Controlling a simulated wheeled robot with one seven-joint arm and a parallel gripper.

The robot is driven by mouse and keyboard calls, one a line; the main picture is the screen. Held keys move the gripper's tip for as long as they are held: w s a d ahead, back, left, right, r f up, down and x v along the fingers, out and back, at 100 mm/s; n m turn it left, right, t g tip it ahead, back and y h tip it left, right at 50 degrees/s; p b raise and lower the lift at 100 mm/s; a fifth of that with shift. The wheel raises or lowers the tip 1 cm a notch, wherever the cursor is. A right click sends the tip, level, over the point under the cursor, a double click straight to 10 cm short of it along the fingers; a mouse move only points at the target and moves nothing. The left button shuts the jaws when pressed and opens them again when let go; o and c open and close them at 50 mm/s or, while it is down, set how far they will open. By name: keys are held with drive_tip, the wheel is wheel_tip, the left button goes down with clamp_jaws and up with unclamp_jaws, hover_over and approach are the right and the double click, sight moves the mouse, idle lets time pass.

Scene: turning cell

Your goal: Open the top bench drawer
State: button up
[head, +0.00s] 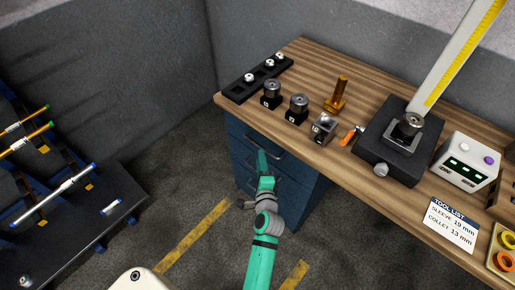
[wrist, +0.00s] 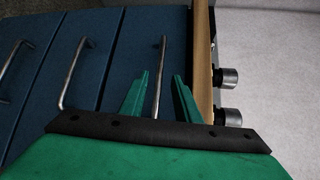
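The blue bench drawer unit (head: 312,190) stands under the left part of the wooden bench, and its fronts look shut. The top drawer (head: 236,126) carries a metal bar handle (head: 277,156). In the wrist view the picture is turned sideways, with the top drawer (wrist: 178,30) closest to the bench edge. My gripper (head: 262,153) is at the top drawer's front. In the wrist view my gripper (wrist: 162,76) is open, and the top handle (wrist: 160,55) shows between its two green fingers. I cannot tell whether either finger touches it.
Lower drawer handles (wrist: 75,68) lie to the left in the wrist view. The wooden bench top (head: 215,98) overhangs the drawers and holds black tool holders (head: 299,104), an orange-handled tool (head: 347,138) and a height gauge base (head: 383,150). A dark rack (head: 75,225) stands at left; floor between is clear.

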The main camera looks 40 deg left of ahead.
drive_tip(key=x, duration=0.6)
